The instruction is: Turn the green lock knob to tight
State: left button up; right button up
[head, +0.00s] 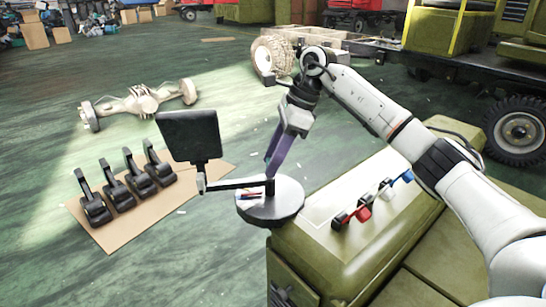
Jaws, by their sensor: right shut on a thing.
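My right gripper (271,168) points down with its purple fingers shut at the small dark lock knob (269,187), at the inner end of a black bar. The knob is small and mostly covered by the fingertips, so its green colour and turn position cannot be told. A square dark panel (190,136) stands upright at the bar's outer end. My left gripper is not in view.
The disc sits at the corner of an olive-green housing (370,255) bearing levers with red (363,213) and blue (407,175) ends. Several black pedals (115,192) stand on cardboard to the left. An axle (141,101) lies on the open green floor behind.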

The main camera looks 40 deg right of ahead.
jog(key=m+t+p, duration=0.1)
jog(key=m, duration=0.2)
jog(key=shift+s+r+h, duration=0.1)
jog(key=shift+h, duration=0.2)
jog(key=m+p, duration=0.1)
jog(key=m, duration=0.1)
jog(key=shift+a+m+t+h, duration=0.15)
jog(key=shift+m+t+h, duration=0.15)
jog(key=shift+t+h, duration=0.1)
jog(key=m+h, duration=0.1)
jog(key=m, duration=0.2)
jog(key=shift+a+p, duration=0.1)
jog(key=shift+p, duration=0.2)
jog(key=shift+m+t+h, duration=0.3)
jog(key=shift+m+h, duration=0.2)
jog(key=shift+m, duration=0.7)
jog(key=o, duration=1)
jog(key=shift+o, duration=0.2)
